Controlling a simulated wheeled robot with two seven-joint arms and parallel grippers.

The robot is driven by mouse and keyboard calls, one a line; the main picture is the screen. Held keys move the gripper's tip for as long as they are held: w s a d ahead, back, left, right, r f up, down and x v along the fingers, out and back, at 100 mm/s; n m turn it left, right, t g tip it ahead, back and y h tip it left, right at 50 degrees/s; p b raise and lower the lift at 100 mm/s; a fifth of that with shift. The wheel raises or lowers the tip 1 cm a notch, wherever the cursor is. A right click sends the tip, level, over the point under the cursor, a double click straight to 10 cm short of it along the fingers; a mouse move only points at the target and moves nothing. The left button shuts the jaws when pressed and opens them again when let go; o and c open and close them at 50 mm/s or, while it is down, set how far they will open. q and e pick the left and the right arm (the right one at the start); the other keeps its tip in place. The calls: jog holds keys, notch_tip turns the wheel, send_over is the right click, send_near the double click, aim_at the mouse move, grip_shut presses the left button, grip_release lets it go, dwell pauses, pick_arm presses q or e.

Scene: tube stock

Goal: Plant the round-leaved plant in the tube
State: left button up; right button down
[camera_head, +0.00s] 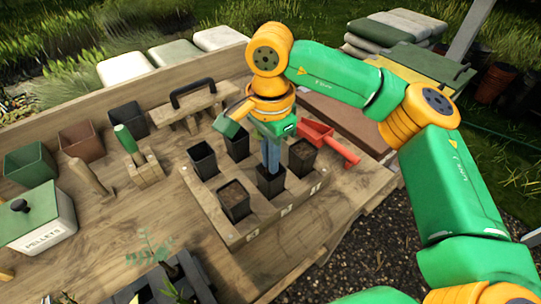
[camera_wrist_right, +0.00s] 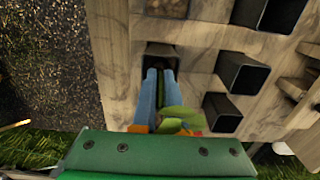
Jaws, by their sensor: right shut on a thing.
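My right gripper (camera_head: 271,170) points down into a black square tube (camera_head: 268,190) in the front row of a wooden rack (camera_head: 246,226). In the right wrist view its two blue fingers (camera_wrist_right: 158,88) are shut on the round-leaved plant (camera_wrist_right: 170,120), whose light green leaves show beside the fingers. The fingertips are at the mouth of the tube (camera_wrist_right: 163,50). The plant's lower end is hidden between the fingers and in the tube, so I cannot tell how deep it sits. The head view hides the plant behind the gripper. My left gripper is not in view.
Other tubes stand around the fingers, some with brown soil (camera_head: 234,196). A red scoop (camera_head: 327,141) lies behind the rack at right. A pellets box (camera_head: 40,222) and a green-handled tool (camera_head: 126,140) stand left. Other seedlings (camera_head: 152,254) are at the front.

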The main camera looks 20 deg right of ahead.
jog(key=shift+f+b, duration=0.75)
jog(key=shift+f, duration=0.2)
dwell(1.1)
dwell(0.5)
jog(key=c, duration=0.9)
grip_release()
jog(key=c, duration=0.4)
jog(key=shift+c, duration=0.2)
jog(key=shift+r, duration=0.1)
notch_tip(320, 180, up, 9)
jog(key=p, duration=0.8)
